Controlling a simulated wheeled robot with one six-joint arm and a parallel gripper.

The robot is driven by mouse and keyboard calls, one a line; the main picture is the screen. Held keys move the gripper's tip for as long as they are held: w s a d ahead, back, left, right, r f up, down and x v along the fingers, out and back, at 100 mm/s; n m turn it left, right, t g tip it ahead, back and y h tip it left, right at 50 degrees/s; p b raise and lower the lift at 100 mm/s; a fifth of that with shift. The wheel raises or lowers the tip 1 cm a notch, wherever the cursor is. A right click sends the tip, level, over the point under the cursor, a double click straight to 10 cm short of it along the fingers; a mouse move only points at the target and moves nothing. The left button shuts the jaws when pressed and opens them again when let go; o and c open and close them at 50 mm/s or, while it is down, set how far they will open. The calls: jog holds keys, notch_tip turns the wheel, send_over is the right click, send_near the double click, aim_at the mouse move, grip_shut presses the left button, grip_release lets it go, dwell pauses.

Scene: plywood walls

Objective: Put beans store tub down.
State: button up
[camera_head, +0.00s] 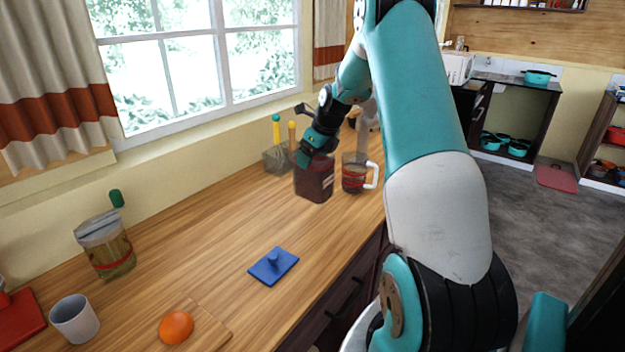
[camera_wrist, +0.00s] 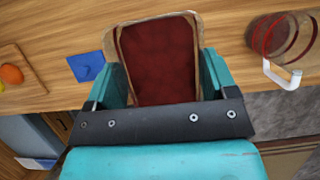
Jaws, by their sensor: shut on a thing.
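The beans store tub (camera_head: 314,183) is a clear square tub with dark red beans inside. My gripper (camera_head: 317,158) is shut on it from above, at the far part of the wooden counter (camera_head: 205,240). In the wrist view the tub (camera_wrist: 155,62) sits between the two teal fingers (camera_wrist: 158,85), open at the top. I cannot tell whether its base touches the counter. A blue square lid with a knob (camera_head: 273,266) lies on the counter nearer to me; it also shows in the wrist view (camera_wrist: 86,66).
A glass jug with a white handle (camera_head: 354,173) stands just right of the tub. A clear holder with utensils (camera_head: 277,160) is behind it.

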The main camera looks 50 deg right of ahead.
aim_at(313, 181)
jog(key=shift+f+p, duration=0.75)
jog(key=shift+f, duration=3.3)
jog(key=o, duration=1.8)
jog(key=b+v, duration=0.3)
jog(key=v, duration=0.9)
jog(key=w+a+r+n+y, duration=0.1)
jog(key=a+r+n, duration=0.1)
jog(key=a+n, duration=0.55)
jog(key=a+r+n+y, duration=0.1)
jog(key=a+r+n, duration=0.3)
jog(key=a, duration=0.7)
jog(key=s+a+r+n+g, duration=0.1)
jog(key=s+a+n, duration=0.2)
jog(key=a+n, duration=0.3)
jog(key=s+a+n+g, duration=0.1)
jog(key=s+a+n, duration=0.1)
jog(key=a+n, duration=0.45)
jog(key=s+a+n, duration=0.5)
jog(key=s+n, duration=0.1)
jog(key=s+a+n+g+y, duration=0.1)
jog(key=s+a+n, duration=0.4)
jog(key=s+n, duration=0.1)
jog(key=s+a+n+g, duration=0.1)
jog(key=s+a+n, duration=0.4)
jog(key=s+n, duration=0.1)
jog(key=shift+s+a+r+y, duration=0.1)
jog(key=shift+s+r+y, duration=0.05)
jog(key=shift+s+y, duration=0.3)
